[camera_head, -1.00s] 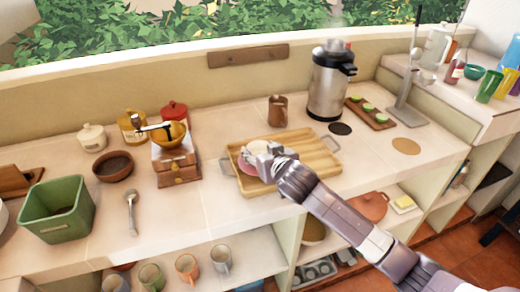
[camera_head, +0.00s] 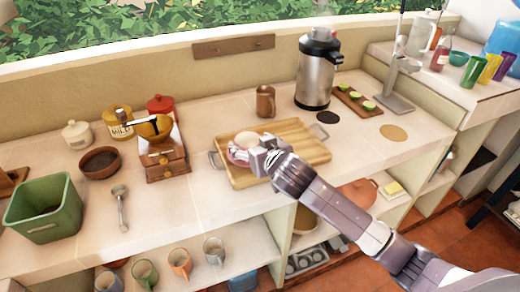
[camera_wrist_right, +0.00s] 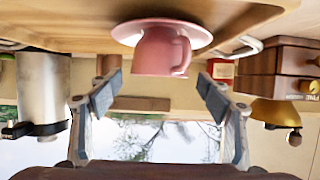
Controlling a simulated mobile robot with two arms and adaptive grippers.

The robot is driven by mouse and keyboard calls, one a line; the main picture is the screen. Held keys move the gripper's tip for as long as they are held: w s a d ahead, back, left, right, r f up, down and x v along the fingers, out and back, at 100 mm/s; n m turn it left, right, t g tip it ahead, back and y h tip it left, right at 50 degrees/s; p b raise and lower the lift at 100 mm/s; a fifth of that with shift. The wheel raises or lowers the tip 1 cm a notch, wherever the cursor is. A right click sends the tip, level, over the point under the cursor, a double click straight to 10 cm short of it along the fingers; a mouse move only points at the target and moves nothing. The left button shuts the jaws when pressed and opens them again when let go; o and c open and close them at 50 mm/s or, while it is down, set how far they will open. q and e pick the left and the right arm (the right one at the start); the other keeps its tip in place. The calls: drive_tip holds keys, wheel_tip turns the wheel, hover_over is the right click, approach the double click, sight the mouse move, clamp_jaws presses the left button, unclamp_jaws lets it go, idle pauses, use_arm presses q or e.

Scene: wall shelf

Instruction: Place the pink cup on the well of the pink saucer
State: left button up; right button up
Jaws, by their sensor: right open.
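The pink cup (camera_wrist_right: 158,52) sits on the pink saucer (camera_wrist_right: 196,30) in the right wrist view, which shows the scene upside down. The cup is upright over the saucer's middle, its handle to the picture's right. In the head view the cup (camera_head: 246,139) and saucer (camera_head: 236,156) are at the left part of the wooden tray, partly hidden by my right gripper. My right gripper (camera_head: 262,158) is open and empty, just right of the cup. In the wrist view its fingertips (camera_wrist_right: 158,90) are spread wide, with the cup beyond them, apart from both. My left gripper is not in view.
The wooden tray (camera_head: 300,145) has free room on its right. A brown mug (camera_head: 265,102) and a steel dispenser (camera_head: 316,75) stand behind it. A coffee grinder (camera_head: 162,150) stands left, with a spoon (camera_head: 120,208) and green bin (camera_head: 44,210) farther left.

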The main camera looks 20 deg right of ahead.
drive_tip(key=v, duration=0.9)
drive_tip(key=shift+d, duration=0.1)
